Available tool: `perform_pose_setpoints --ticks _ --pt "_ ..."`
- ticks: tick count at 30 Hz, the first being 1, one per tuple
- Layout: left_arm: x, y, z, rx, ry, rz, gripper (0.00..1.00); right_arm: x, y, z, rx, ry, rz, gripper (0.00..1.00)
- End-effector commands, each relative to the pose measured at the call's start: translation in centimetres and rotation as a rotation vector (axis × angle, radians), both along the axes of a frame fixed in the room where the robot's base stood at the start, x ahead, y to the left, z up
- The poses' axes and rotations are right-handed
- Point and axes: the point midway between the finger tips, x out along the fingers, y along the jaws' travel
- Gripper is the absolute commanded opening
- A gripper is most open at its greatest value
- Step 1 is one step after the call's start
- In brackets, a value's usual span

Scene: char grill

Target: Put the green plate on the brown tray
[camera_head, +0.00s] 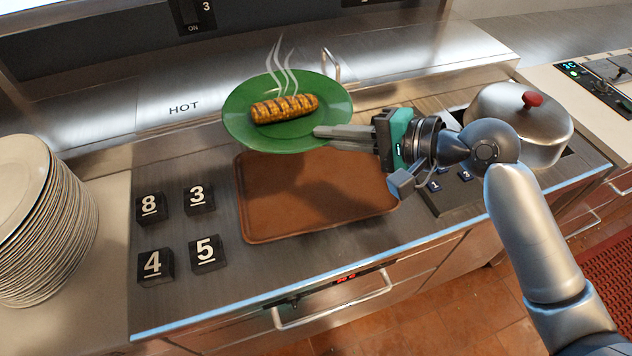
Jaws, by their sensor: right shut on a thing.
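The green plate (240,115) carries a grilled, steaming sausage-like piece of food (285,109). My right gripper (325,133) is shut on the plate's right front rim and appears to hold it up, over the back of the brown tray (268,217). The plate covers part of the tray's back edge in the picture. The tray lies flat on the steel counter, and its visible surface is bare, with a shadow on it. My left gripper is not in view.
Black number blocks (151,207) stand left of the tray. A stack of white plates (45,220) is at the far left. A lidded steel pot (520,125) stands at the right behind my arm. A ledge marked HOT (184,107) runs behind the tray.

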Motion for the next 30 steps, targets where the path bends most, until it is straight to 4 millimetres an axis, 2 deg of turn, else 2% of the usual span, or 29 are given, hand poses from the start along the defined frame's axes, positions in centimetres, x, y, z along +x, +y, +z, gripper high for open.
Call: perform_pose_setpoints --ticks 2,16,21,26,30 --pt "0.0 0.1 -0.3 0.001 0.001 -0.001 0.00 -0.1 0.1 -1.1 0.005 0.001 0.004 0.00" --pt "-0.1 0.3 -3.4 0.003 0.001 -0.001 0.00 0.0 0.1 -12.6 0.005 0.002 0.000 0.00" --pt "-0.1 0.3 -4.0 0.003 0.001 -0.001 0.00 0.0 0.1 -14.9 0.005 0.000 0.001 0.00" --pt "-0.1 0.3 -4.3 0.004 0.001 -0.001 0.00 0.0 0.1 -16.0 0.004 0.000 0.001 0.00" --pt "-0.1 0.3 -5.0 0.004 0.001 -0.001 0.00 0.0 0.1 -18.2 0.005 0.001 0.000 0.00"
